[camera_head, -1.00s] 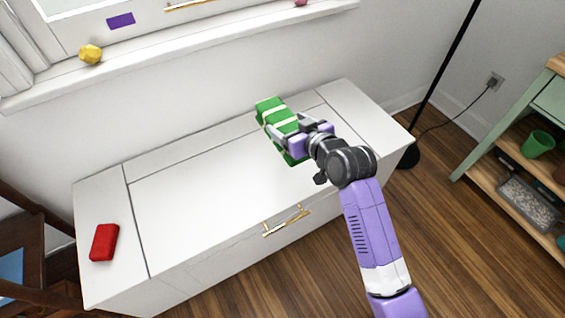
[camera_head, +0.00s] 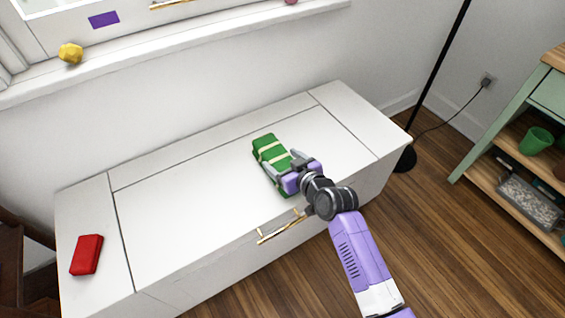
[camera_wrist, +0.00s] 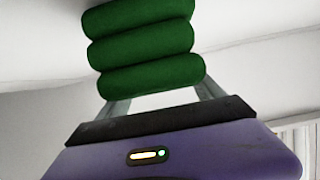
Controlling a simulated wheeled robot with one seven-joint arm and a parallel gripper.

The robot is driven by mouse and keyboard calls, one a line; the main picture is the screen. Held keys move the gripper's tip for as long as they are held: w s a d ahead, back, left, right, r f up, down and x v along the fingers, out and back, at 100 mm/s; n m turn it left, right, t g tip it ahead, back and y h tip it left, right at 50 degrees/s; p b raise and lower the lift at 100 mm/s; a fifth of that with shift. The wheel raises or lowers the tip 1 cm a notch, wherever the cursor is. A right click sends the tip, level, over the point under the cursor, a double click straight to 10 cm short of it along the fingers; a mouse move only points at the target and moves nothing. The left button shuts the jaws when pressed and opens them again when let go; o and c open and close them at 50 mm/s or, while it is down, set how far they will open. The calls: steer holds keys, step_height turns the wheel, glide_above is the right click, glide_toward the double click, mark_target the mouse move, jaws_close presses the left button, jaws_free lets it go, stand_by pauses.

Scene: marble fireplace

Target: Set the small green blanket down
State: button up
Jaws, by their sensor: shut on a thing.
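The small green blanket (camera_head: 268,152) is a folded green bundle with pale bands, over the right half of the white chest top. My gripper (camera_head: 283,167) is shut on it, with a finger along each side. In the wrist view the green blanket (camera_wrist: 145,45) shows as stacked rolled folds between the fingers of my gripper (camera_wrist: 160,92). The blanket is at or just above the chest top (camera_head: 190,205); I cannot tell whether it touches. Part of it is hidden behind my gripper.
A red block-like item (camera_head: 87,255) lies at the chest's left end. A gold handle (camera_head: 281,229) is on the chest front. A window sill with a yellow object (camera_head: 70,53) is behind. A black lamp pole (camera_head: 432,85) and green shelf (camera_head: 520,130) stand right. The chest's middle is clear.

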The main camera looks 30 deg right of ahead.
steer(key=shift+f, duration=0.1)
steer(key=o, duration=1.7)
steer(key=shift+s+r, duration=0.2)
steer(key=shift+r, duration=0.1)
steer(key=p+v, duration=0.2)
steer(key=v, duration=0.9)
steer(key=shift+s+r, duration=0.1)
steer(key=shift+s, duration=0.15)
